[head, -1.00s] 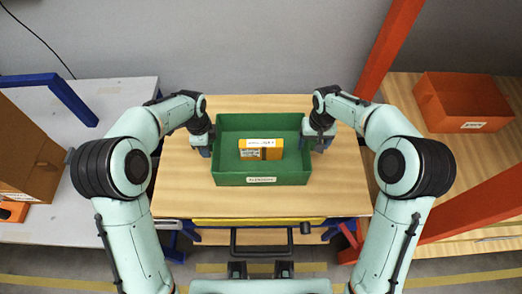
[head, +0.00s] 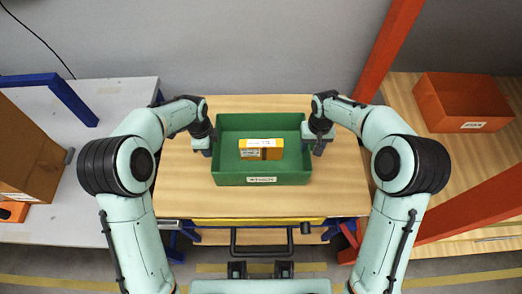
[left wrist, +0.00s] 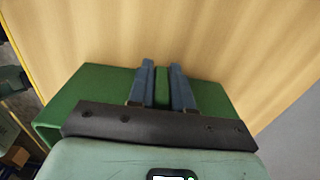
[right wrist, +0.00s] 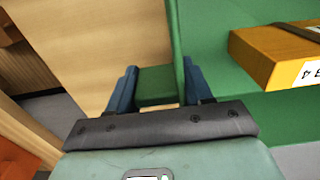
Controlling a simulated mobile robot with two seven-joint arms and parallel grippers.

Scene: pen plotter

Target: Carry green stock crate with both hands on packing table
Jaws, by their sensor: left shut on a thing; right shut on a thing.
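The green stock crate (head: 230,168) is on or just above the wooden packing table (head: 185,190), a label on its front wall; I cannot tell if it touches the top. A yellow-orange box (head: 262,152) with a white label lies inside; part of it shows in the right wrist view (right wrist: 280,52). My left gripper (head: 208,145) is at the crate's left wall, and its blue fingers (left wrist: 162,88) are either side of green crate material. My right gripper (head: 310,140) is at the right wall, its fingers (right wrist: 158,90) around a green part there.
A grey-white table (head: 110,130) with a brown carton (head: 30,150) stands at the left. The packing table is bare around the crate.

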